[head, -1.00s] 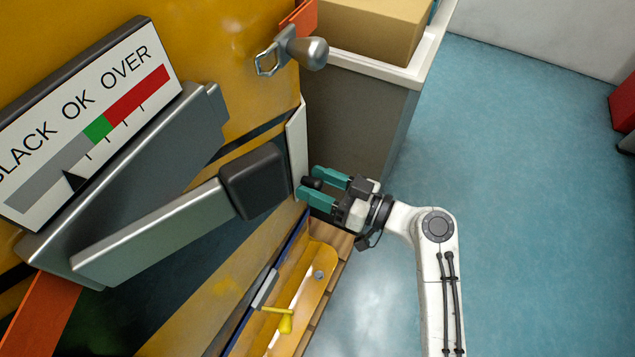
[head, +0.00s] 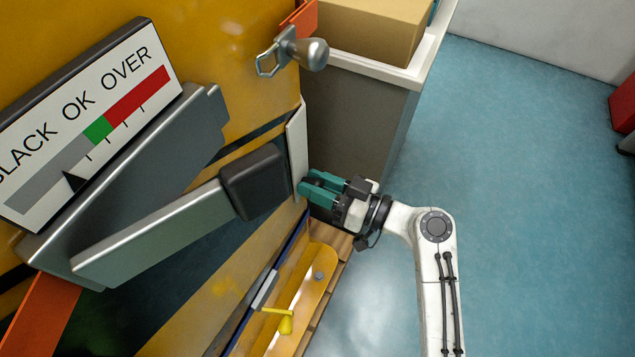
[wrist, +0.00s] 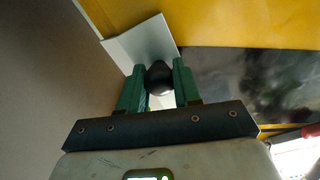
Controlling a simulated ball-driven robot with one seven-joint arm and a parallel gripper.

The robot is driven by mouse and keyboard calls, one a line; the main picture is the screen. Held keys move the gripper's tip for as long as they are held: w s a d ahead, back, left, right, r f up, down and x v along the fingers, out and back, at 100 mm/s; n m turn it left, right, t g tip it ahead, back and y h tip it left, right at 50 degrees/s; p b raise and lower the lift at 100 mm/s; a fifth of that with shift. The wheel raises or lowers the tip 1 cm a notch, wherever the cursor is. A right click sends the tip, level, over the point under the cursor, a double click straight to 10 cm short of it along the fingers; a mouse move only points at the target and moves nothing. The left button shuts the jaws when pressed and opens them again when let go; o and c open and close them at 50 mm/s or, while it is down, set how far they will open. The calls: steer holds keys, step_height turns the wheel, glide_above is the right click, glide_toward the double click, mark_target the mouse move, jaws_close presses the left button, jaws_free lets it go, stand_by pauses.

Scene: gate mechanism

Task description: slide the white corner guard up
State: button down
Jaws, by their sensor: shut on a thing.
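The white corner guard (head: 297,150) is a thin upright strip on the edge of the yellow machine in the head view. In the wrist view the guard (wrist: 142,45) shows as a white plate beyond the fingers. A black knob (wrist: 158,78) stands in front of it, between the green fingers. My gripper (head: 313,187) is at the lower part of the guard, with its fingers closed in. In the wrist view my gripper (wrist: 158,84) is shut on the knob, with a finger at each side. In the head view the fingers hide the knob.
A grey lever with a black block (head: 254,181) sits just left of the guard. A latch with a grey knob (head: 308,52) is above. A grey cabinet (head: 360,120) with a cardboard box (head: 365,28) stands behind. Blue floor (head: 520,200) is open at right.

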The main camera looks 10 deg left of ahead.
mark_target(297, 117)
steer(key=shift+r, duration=0.1)
step_height(297, 117, up, 16)
steer(key=p, duration=0.8)
steer(key=shift+r, duration=0.25)
steer(key=c, duration=1)
jaws_free()
steer(key=shift+o, duration=1)
steer(key=v, duration=1)
steer(key=shift+d, duration=0.4)
steer(key=shift+s, duration=0.1)
